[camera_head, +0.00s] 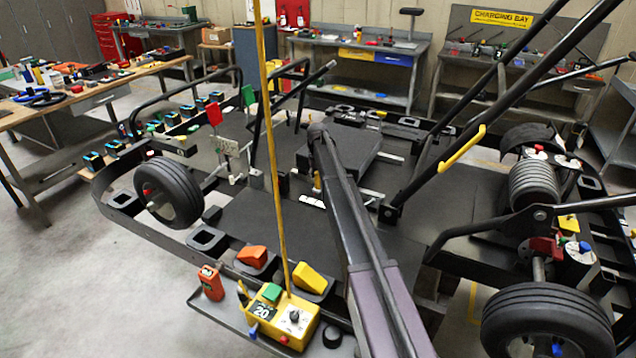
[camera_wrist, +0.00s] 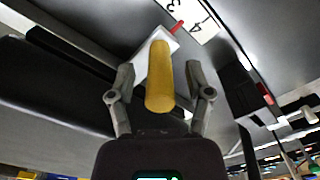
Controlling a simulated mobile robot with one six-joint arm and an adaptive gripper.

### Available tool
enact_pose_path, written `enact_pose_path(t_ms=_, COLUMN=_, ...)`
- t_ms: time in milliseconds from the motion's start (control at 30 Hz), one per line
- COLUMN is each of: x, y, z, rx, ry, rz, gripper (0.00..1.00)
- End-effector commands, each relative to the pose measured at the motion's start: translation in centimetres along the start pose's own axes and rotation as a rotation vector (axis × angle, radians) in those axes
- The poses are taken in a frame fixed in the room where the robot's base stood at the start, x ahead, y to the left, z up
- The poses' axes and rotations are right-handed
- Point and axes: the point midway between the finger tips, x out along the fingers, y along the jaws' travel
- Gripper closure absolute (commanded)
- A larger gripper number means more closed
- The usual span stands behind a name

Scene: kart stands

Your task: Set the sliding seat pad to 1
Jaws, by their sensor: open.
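In the wrist view, a yellow cylindrical handle (camera_wrist: 159,80) stands up between the two fingers of my gripper (camera_wrist: 161,88). The fingers are apart, one on each side of the handle, with visible gaps. A white plate (camera_wrist: 152,45) lies behind the handle, with a red pointer (camera_wrist: 177,27) at its edge. The pointer is beside a white number scale (camera_wrist: 200,18) showing what look like an inverted 3 and 4. In the head view, the yellow handle (camera_head: 317,182) and scale (camera_head: 312,201) show small beside my arm; my gripper is hidden there. The dark padded block (camera_head: 340,145) behind looks like the seat.
A tall yellow pole (camera_head: 270,150) rises from a yellow control box (camera_head: 285,318) on the near side tray. Black kart frame bars (camera_head: 520,90) slope across the right. Two wheels (camera_head: 168,192) and (camera_head: 548,322) flank the flat black deck (camera_head: 250,225). Workbenches line the back.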

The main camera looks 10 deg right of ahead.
Motion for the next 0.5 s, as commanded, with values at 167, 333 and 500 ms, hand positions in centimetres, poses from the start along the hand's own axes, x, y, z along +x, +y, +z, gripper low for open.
enact_pose_path(t_ms=167, x=0.29, y=-0.01, z=0.00, rx=0.000, ry=0.000, rz=0.000, gripper=0.35)
enact_pose_path(t_ms=333, x=0.25, y=-0.01, z=0.00, rx=0.000, ry=0.000, rz=0.000, gripper=0.35)
enact_pose_path(t_ms=500, x=0.25, y=-0.01, z=0.00, rx=0.000, ry=0.000, rz=0.000, gripper=0.58)
